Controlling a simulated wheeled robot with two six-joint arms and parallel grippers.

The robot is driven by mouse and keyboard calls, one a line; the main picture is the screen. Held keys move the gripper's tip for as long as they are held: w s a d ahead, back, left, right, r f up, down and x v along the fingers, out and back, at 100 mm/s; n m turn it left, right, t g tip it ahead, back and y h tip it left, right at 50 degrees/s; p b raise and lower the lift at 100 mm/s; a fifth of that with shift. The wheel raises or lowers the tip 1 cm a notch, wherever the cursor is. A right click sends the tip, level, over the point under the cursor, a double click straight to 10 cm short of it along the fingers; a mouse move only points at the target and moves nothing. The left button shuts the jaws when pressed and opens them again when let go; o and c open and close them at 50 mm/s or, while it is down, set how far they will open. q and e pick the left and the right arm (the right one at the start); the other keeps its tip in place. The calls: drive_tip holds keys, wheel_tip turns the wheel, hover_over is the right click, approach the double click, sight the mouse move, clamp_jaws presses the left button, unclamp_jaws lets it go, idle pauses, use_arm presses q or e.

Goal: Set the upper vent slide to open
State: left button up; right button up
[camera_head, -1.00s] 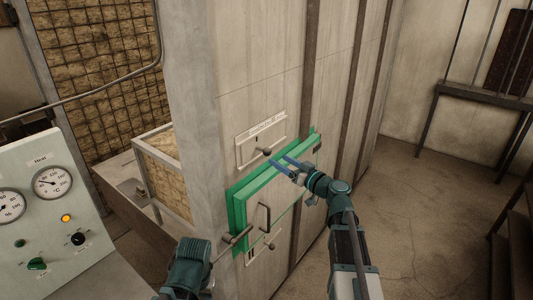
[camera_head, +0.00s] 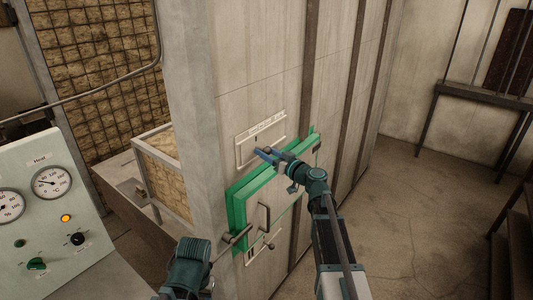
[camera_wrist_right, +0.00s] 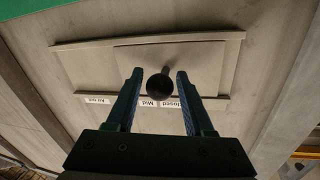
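The upper vent slide (camera_head: 246,152) is a pale plate with a dark round knob on the wall above the green door. In the right wrist view the slide plate (camera_wrist_right: 205,62) carries the knob (camera_wrist_right: 160,87), which stands near the "Mid" and "Closed" labels (camera_wrist_right: 163,103). My right gripper (camera_head: 265,153) is at the knob. In the wrist view its two blue fingers (camera_wrist_right: 158,92) are open, one on each side of the knob, with a visible gap to each. In the head view the fingers partly hide the knob. My left arm shows at the bottom, but its fingers do not.
The green door (camera_head: 240,204) with its handle (camera_head: 264,216) is just below. A lower vent plate (camera_head: 256,255) sits under it. A gauge panel (camera_head: 45,210) stands at the left. Open floor (camera_head: 430,220) lies to the right.

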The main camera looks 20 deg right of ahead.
clamp_jaws()
idle(1.1)
